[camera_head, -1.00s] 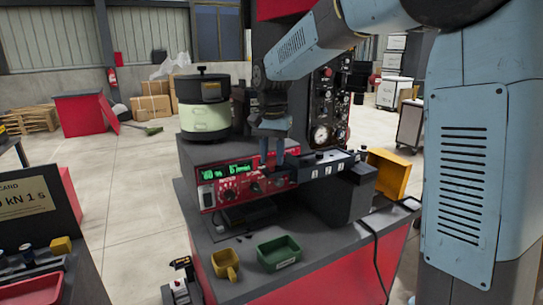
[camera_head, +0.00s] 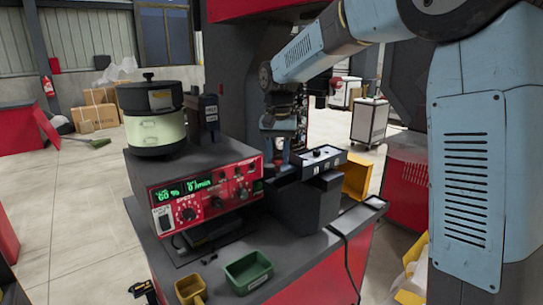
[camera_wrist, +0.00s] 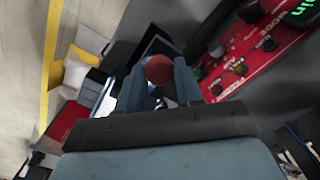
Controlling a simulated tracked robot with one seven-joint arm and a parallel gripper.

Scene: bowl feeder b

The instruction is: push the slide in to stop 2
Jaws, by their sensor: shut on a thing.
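In the wrist view the slide's round red knob (camera_wrist: 159,69) sits between the two blue-grey fingers of my gripper (camera_wrist: 160,88), which are shut on it. In the head view my gripper (camera_head: 276,155) points down at the left end of a long black block (camera_head: 322,160), just right of the red control box. The block has small pale marks along its top. The slide's shaft is hidden behind the fingers and the block, and I cannot read which stop it stands at.
The red control box (camera_head: 205,195) with lit green displays is close to the left of the gripper. A yellow bin (camera_head: 357,180) is behind right.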

